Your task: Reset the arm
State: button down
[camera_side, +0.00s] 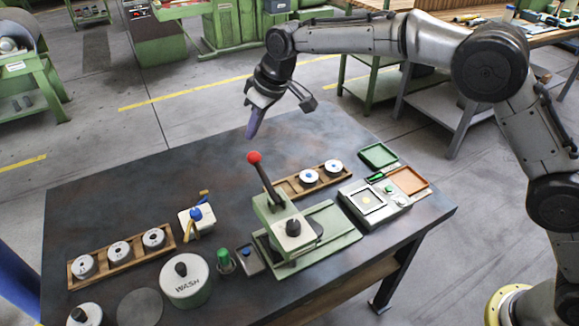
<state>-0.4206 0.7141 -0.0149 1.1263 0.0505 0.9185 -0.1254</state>
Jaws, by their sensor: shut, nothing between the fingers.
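My gripper (255,122) hangs from my raised arm above the far part of the dark table, upper centre in the side view. Its purple fingers point down and slightly left, are shut, and hold nothing. The fingertips are apart from everything, above and a little left of the red ball (254,158) on the lever of the green press (290,232). The press stands upright near the middle of the table.
A wooden rack (122,258) with several discs is at left; another rack (307,182) is behind the press. A WASH pot (186,282), green-capped bottle (224,262), small blue-topped device (197,220) and scale-like box (375,205) stand around. The table's far left (130,195) is clear.

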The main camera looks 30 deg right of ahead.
jog(key=shift+w+d+r, duration=0.15)
jog(key=shift+d+r, duration=0.05)
jog(key=shift+d, duration=0.1)
jog(key=s+d+r+m+t, duration=0.1)
jog(key=s+d+r, duration=0.1)
jog(key=d+r, duration=0.35)
jog(key=s+d+r+t, duration=0.1)
jog(key=d+r, duration=0.2)
jog(key=r, duration=0.5)
jog(key=s+d+r+m+t, duration=0.1)
jog(key=s+d+r, duration=0.2)
jog(key=s+d, duration=0.25)
jog(key=s+d+r+m, duration=0.1)
jog(key=s+d+r, duration=0.3)
jog(key=s, duration=0.3)
jog(key=s+d+f+m+h, duration=0.1)
jog(key=s+d, duration=0.2)
jog(key=s, duration=0.4)
jog(key=s+d+f+m+h, duration=0.1)
jog(key=s+d+f, duration=0.15)
jog(key=s, duration=0.45)
jog(key=s+d+f+m+g, duration=0.1)
jog(key=s+d+f, duration=0.1)
jog(key=s+f, duration=0.9)
jog(key=shift+s+d+f, duration=0.35)
jog(key=shift+s, duration=0.2)
